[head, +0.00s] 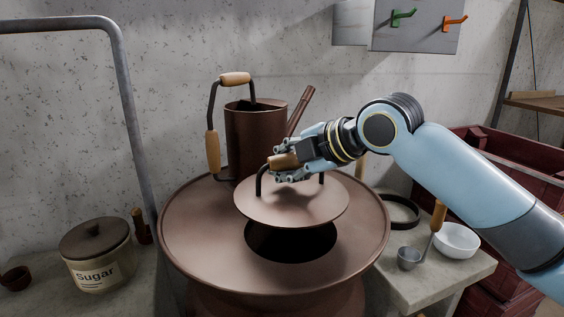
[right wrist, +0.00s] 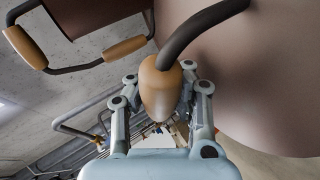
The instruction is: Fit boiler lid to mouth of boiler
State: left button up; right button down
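The boiler lid (head: 290,206) is a brown disc with a dark bracket handle and a wooden grip (head: 284,161). My right gripper (head: 292,168) is shut on that wooden grip; in the right wrist view its fingers flank the grip (right wrist: 160,88). The lid hangs above the boiler, toward the back of its top, slightly tilted. The boiler (head: 190,235) is a large round brown vessel. Its dark open mouth (head: 290,243) shows in front of and below the lid, which hides the mouth's rear part. My left gripper is not in view.
A brown pot (head: 255,135) with wooden handles stands behind the lid. A sugar jar (head: 95,255) is on the left counter. A ladle (head: 410,257), a white bowl (head: 457,240) and a dark ring (head: 402,210) are on the right counter. A metal pipe (head: 128,110) rises at left.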

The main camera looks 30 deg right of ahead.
aim_at(282, 186)
jog(key=shift+w, duration=0.1)
jog(key=shift+w+d, duration=0.1)
notch_tip(282, 186, down, 2)
jog(key=shift+f+b, duration=0.1)
jog(key=shift+b, duration=0.5)
notch_tip(282, 186, down, 2)
jog(key=shift+f+b, duration=0.2)
jog(key=shift+b, duration=0.65)
jog(key=shift+f+b, duration=0.55)
jog(key=shift+f, duration=0.2)
jog(key=shift+r, duration=0.2)
pick_arm(q)
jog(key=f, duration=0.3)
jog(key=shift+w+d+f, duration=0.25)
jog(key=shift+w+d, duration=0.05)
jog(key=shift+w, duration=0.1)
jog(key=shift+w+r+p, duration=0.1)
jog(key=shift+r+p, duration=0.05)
jog(key=shift+p, duration=0.2)
pick_arm(e)
jog(key=shift+r, duration=0.1)
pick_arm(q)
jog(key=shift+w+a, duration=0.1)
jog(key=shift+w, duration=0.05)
